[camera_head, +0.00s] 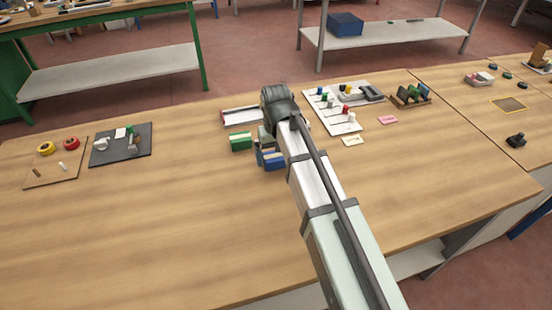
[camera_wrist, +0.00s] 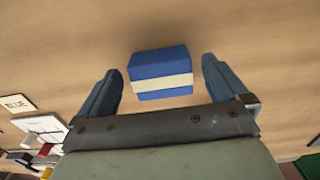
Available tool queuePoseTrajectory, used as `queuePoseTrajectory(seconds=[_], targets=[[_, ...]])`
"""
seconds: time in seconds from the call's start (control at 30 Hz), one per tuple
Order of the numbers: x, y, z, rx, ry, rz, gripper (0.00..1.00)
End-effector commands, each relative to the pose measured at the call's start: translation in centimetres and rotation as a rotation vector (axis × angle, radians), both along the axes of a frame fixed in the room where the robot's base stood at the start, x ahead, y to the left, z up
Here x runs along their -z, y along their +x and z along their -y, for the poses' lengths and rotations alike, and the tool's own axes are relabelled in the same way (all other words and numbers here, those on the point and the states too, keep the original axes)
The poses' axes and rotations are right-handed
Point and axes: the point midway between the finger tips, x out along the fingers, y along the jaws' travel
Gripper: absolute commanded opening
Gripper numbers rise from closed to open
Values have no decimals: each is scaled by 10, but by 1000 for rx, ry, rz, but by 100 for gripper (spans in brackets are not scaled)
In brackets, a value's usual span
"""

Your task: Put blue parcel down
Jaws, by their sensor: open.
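The blue parcel (camera_head: 273,160) is a small blue box with a white band. It sits on the wooden table, just beside my gripper (camera_head: 261,156) in the head view. In the wrist view the blue parcel (camera_wrist: 161,73) lies between and slightly beyond the two fingertips of my gripper (camera_wrist: 157,80). The fingers are apart, with a gap on both sides of the parcel. The arm hides part of the area around the gripper in the head view.
A green parcel (camera_head: 241,141) stands just left of the blue one. A shallow tray (camera_head: 241,116) lies behind. A white board (camera_head: 318,96) with coloured pegs and a label card (camera_head: 352,141) are to the right. A dark mat (camera_head: 106,157) is far left. The front table is clear.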

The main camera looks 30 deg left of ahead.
Motion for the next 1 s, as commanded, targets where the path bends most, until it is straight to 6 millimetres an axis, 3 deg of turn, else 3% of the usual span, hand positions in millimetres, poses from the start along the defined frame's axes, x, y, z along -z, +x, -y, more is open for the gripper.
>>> queuePoseTrajectory(seconds=[0.5, 0.7, 0.87, 1.0], targets=[[-81, 1, -1, 0, 1, 1, 100], [-97, 0, 0, 0, 1, 1, 100], [-101, 0, 0, 0, 0, 0, 85], [-101, 0, 0, 0, 0, 0, 85]])
